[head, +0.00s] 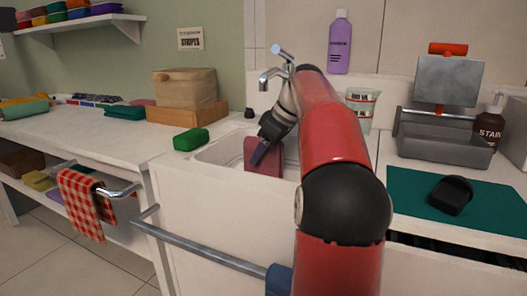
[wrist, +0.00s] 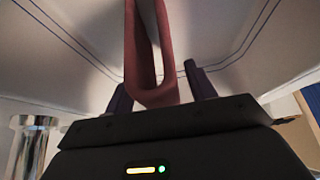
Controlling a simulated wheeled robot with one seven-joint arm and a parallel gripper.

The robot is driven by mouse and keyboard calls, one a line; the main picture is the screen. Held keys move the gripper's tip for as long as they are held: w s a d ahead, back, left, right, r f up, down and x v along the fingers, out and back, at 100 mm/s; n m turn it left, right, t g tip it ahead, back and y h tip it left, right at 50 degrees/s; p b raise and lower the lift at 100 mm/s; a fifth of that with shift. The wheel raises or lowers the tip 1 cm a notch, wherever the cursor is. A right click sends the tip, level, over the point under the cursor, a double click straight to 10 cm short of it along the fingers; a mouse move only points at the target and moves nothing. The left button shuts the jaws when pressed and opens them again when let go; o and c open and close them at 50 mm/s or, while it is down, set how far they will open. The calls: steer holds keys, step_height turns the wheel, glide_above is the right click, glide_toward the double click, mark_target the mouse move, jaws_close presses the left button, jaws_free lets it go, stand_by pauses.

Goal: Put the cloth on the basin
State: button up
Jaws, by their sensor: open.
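A dusky red cloth (head: 264,158) is inside the white basin (head: 212,154), near its front wall. In the wrist view the folded cloth (wrist: 164,94) makes a narrow loop between my two dark fingers. My gripper (head: 258,156) reaches down into the basin at the cloth. In the wrist view my gripper (wrist: 160,88) is open, with a finger on each side of the cloth and gaps beside it. The basin's pale inside with blue lines (wrist: 65,35) fills the background. My arm hides the basin's right part in the head view.
A metal tap (head: 272,75) rises behind the basin. A green block (head: 191,139) lies on the left rim. A red checked towel (head: 80,203) hangs on a rail at left. A purple bottle (head: 340,43) and a cup (head: 362,108) stand behind my arm.

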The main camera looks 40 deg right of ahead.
steer(key=p+v, duration=0.3)
steer(key=v, duration=0.9)
steer(key=shift+r, duration=0.2)
